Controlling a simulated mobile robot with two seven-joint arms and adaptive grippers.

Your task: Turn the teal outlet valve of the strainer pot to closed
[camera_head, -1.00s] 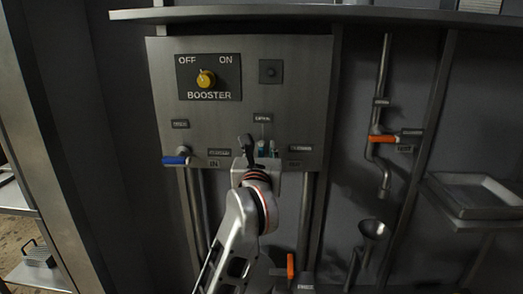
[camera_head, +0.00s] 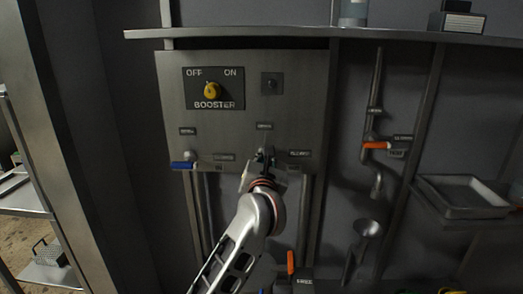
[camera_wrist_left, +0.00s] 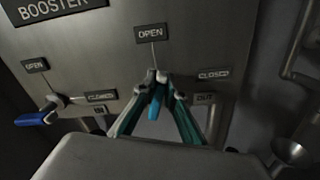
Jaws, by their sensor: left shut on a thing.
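My left gripper (camera_head: 263,153) is at the lower middle of the steel panel (camera_head: 300,100), in front of the outlet valve. In the left wrist view its two fingers (camera_wrist_left: 158,76) with teal inner sides close together at their tips. The teal valve handle (camera_wrist_left: 155,104) shows between the fingers, held by them and partly hidden. An OPEN label (camera_wrist_left: 150,33) with a line is above the valve, and a CLOSED label (camera_wrist_left: 213,75) is to its right, over an OUT label (camera_wrist_left: 205,98). My right gripper is not in view.
A blue-handled valve (camera_head: 184,165) with its own OPEN and CLOSED labels is on the panel's left, marked IN. The yellow BOOSTER knob (camera_head: 211,90) is above. Orange-handled valves are on the right pipe (camera_head: 375,145) and below the panel (camera_head: 291,262). A shelf (camera_head: 300,34) runs overhead.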

